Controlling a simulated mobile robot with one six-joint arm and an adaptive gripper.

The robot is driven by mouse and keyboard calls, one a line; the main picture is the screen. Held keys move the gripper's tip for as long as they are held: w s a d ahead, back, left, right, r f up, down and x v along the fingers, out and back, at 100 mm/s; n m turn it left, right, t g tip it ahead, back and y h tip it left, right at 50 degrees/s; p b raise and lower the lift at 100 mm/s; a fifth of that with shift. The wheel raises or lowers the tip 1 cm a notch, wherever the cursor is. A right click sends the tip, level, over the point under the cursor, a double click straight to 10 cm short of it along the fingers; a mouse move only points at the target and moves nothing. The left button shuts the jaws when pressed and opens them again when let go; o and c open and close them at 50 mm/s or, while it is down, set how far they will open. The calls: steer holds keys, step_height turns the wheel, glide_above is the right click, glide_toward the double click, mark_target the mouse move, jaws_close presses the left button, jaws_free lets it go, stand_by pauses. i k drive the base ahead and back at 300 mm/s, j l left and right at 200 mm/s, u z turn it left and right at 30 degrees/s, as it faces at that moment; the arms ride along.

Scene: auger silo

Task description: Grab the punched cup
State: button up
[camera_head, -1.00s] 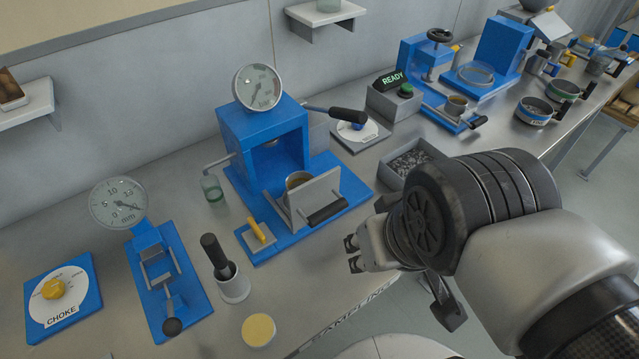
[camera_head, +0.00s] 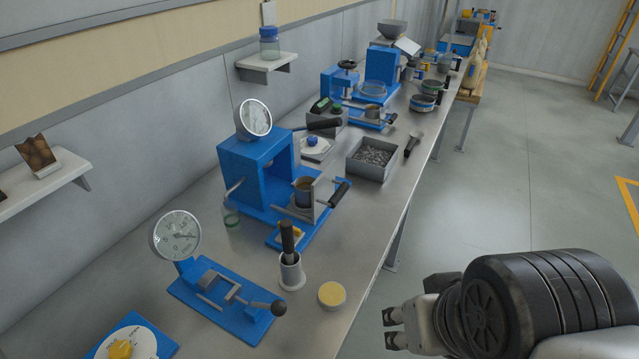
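A second small cup (camera_head: 373,111) sits at the blue station farther back. I cannot tell from this view which one is punched. My gripper (camera_head: 390,328) is at the lower right, off the bench's front edge and well apart from both cups. Its two fingertips show apart with nothing between them.
A grey tray of dark pieces (camera_head: 373,157), a black-handled tool in a white holder (camera_head: 290,270), a yellow-topped round tin (camera_head: 331,295) and a blue gauge stand (camera_head: 228,300) occupy the bench. The floor (camera_head: 530,170) to the right is open.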

mark_target(302, 185)
steer(key=k+j, duration=0.8)
steer(key=k, duration=0.15)
steer(key=i+l+u, duration=0.15)
steer(key=u, duration=0.3)
steer(key=i+l+u, duration=0.2)
steer(key=u, duration=0.25)
steer(key=i+l+u, duration=0.1)
steer(key=l, duration=0.3)
steer(key=i+l+u, duration=0.1)
steer(key=i+l, duration=0.15)
steer(key=l, duration=0.2)
steer(key=i+l, duration=0.1)
steer(key=l, duration=0.35)
steer(key=i+l+u, duration=0.15)
steer(key=l, duration=0.3)
steer(key=i+l+u, duration=0.1)
steer(key=l, duration=0.35)
steer(key=i+l+u, duration=0.1)
steer(key=l, duration=0.35)
steer(key=i+l, duration=0.1)
steer(key=l, duration=0.25)
steer(key=i+l, duration=0.1)
steer(key=l, duration=0.3)
